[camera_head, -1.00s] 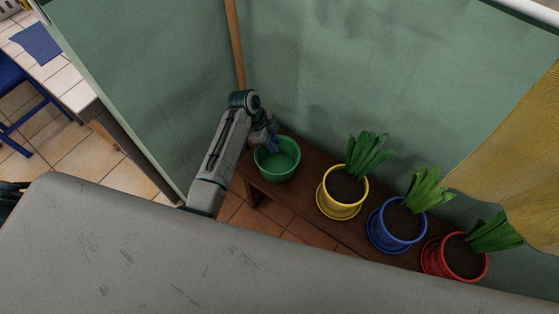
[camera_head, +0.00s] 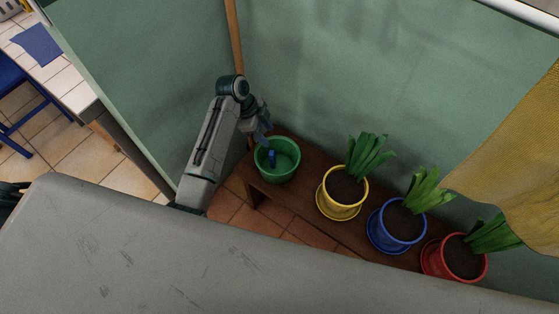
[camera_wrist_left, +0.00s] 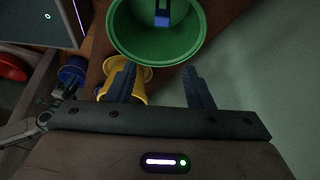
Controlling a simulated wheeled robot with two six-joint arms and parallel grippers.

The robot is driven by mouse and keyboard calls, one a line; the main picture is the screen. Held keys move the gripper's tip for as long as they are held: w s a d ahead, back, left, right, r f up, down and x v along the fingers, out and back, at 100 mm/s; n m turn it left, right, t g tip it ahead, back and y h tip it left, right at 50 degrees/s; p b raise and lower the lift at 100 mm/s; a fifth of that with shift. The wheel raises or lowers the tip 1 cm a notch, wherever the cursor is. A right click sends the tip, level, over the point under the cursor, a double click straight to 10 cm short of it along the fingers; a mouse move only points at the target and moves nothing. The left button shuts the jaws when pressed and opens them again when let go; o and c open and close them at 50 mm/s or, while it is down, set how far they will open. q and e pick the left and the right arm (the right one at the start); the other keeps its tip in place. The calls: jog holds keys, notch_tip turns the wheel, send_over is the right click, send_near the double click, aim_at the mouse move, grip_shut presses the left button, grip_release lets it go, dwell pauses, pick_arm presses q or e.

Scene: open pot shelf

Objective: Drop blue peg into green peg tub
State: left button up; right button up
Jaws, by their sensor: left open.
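The green peg tub (camera_head: 278,174) stands at the left end of the brown shelf; it also shows at the top of the left wrist view (camera_wrist_left: 132,42). The blue peg (camera_head: 271,158) is inside the tub, apart from my gripper; it also shows in the left wrist view (camera_wrist_left: 162,18). My left gripper (camera_head: 263,137) is above the tub's back left rim. Its two fingers are spread and empty in the left wrist view (camera_wrist_left: 158,82). My right gripper is in neither view.
Yellow (camera_head: 341,205), blue (camera_head: 398,233) and red (camera_head: 460,262) pots with green plants stand along the shelf (camera_head: 309,205) to the right. A green wall (camera_head: 340,80) rises behind. A mustard cloth (camera_head: 510,170) hangs at the far right. A grey surface (camera_head: 200,255) fills the front.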

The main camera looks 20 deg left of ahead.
pick_arm(q)
jog(key=shift+v, duration=2.35)
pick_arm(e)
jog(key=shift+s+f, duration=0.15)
